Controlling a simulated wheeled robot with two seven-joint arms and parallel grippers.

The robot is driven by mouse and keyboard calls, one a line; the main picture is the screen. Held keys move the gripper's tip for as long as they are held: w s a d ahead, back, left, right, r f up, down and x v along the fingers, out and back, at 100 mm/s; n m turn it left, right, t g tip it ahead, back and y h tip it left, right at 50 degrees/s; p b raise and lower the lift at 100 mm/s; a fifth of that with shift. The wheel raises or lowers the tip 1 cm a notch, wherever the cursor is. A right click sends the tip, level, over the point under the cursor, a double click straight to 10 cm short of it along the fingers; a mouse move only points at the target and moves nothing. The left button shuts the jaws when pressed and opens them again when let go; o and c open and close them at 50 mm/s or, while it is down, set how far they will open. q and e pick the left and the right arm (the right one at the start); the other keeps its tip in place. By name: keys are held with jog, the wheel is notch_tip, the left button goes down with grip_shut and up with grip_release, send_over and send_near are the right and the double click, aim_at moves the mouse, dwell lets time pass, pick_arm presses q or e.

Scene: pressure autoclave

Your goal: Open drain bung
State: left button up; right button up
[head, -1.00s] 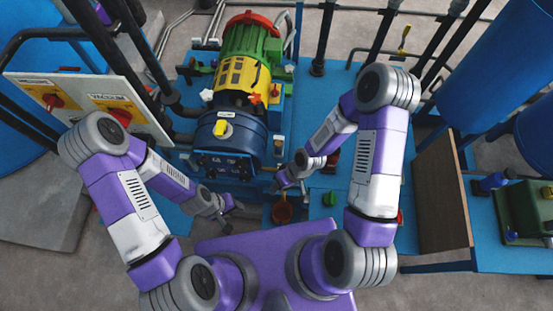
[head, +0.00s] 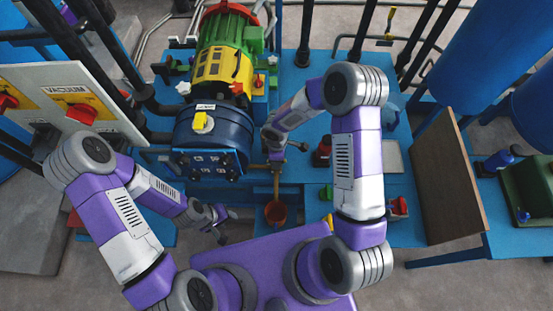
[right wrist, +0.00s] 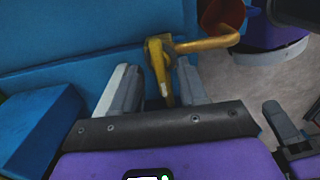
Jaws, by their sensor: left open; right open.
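A brass drain fitting (right wrist: 160,66) with a bent outlet pipe (right wrist: 210,43) shows in the right wrist view. In the head view the pipe (head: 276,182) runs below the blue pump end toward an orange-red cup (head: 277,212). I cannot tell which part of the fitting is the bung. My right gripper (right wrist: 155,85) is open, its fingers on either side of the brass fitting. In the head view the right gripper (head: 273,152) is partly hidden by its arm. My left gripper (head: 222,220) is open and empty, low and left of the cup.
The blue pump (head: 213,135) with its yellow and green motor (head: 228,60) stands behind the fitting. A vacuum switch panel (head: 75,90) is at left. A brown board (head: 445,185) stands at right. Black pipes rise at the back.

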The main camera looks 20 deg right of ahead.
jog(key=shift+f, duration=0.3)
grip_shut()
